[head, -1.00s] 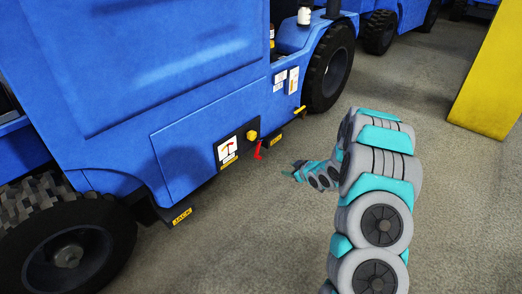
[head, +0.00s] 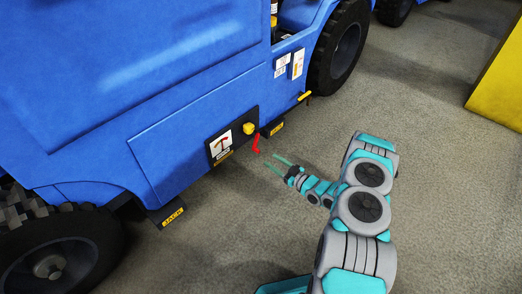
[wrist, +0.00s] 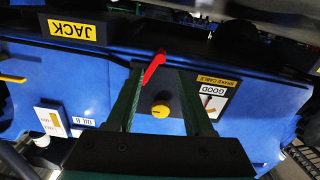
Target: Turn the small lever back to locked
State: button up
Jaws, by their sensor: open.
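A small red lever (head: 257,143) hangs at the right end of a black panel low on the blue vehicle's side. A yellow knob (head: 249,128) sits just left of it. My gripper (head: 270,161) is open and empty, a little right of and below the lever, its fingers pointing toward it. In the wrist view the red lever (wrist: 153,66) slants between the fingertips of my gripper (wrist: 159,73), with the yellow knob (wrist: 161,109) lower between the fingers. I cannot see contact with the lever.
A gauge plate (head: 221,144) is left of the knob; the wrist view shows it upside down, reading GOOD and BRAKE CABLE (wrist: 210,100). JACK pads (head: 173,216) stick out low on the vehicle. A yellow handle (head: 304,96) is farther right. Bare floor lies right; a yellow block (head: 498,80) stands beyond.

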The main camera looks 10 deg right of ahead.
aim_at(256, 142)
jog(key=x, duration=0.7)
jog(key=shift+b, duration=0.4)
jog(key=shift+a, duration=0.1)
grip_shut()
dwell(1.0)
